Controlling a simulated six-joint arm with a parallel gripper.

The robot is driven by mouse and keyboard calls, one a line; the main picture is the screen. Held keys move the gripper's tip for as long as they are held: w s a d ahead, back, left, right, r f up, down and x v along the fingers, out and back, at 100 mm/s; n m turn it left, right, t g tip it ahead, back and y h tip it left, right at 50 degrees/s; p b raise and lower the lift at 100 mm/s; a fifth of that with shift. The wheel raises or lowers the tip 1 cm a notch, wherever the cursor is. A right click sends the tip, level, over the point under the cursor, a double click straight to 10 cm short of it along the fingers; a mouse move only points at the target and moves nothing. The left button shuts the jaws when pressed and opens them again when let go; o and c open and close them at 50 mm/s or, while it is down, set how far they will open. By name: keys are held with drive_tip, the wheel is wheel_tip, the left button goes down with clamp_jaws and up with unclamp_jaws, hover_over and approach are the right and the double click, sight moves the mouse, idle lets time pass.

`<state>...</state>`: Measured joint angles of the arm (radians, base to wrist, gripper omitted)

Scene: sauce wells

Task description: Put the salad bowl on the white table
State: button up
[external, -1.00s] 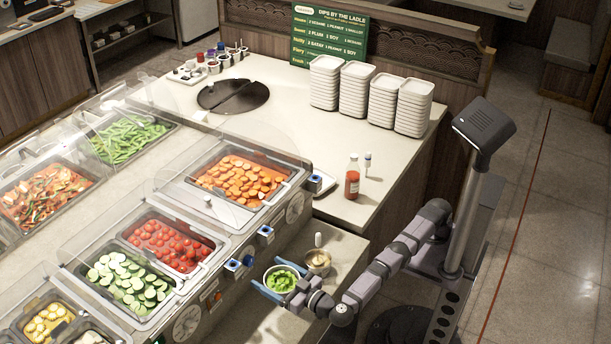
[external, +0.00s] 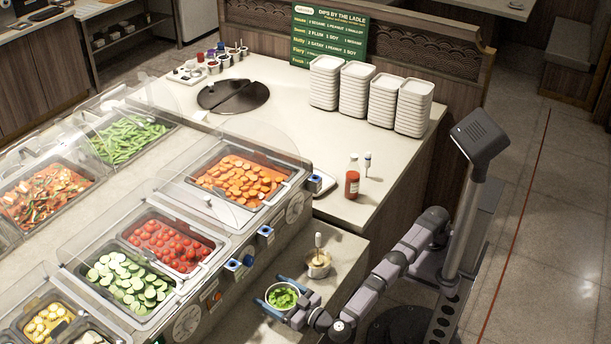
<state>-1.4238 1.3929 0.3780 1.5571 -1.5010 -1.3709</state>
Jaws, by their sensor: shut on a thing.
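The salad bowl (external: 282,297), a small pale bowl of green leaves, is in my gripper (external: 277,297) at the lower middle of the external view. The blue fingers lie on either side of the bowl and are shut on it. Bowl and gripper are over the lower pale shelf beside the salad counter. Whether the bowl touches that shelf or hangs above it I cannot tell. A pale table top (external: 290,105) with plate stacks stands farther back; I cannot tell whether it is the white table.
A small metal pot (external: 318,264) with an upright handle stands just behind the bowl. The salad counter (external: 215,285) with clear guards borders the left. A red sauce bottle (external: 352,177) and stacked white dishes (external: 370,95) stand on the higher top.

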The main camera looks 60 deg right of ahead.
sight(293, 299)
drive_tip(key=shift+f, duration=0.65)
drive_tip(key=shift+f, duration=0.15)
drive_tip(key=o, duration=1.2)
drive_tip(key=shift+s+a+b, duration=0.15)
drive_tip(key=shift+s, duration=1.75)
drive_tip(key=shift+s+a+b, duration=0.15)
drive_tip(key=shift+s, duration=1.75)
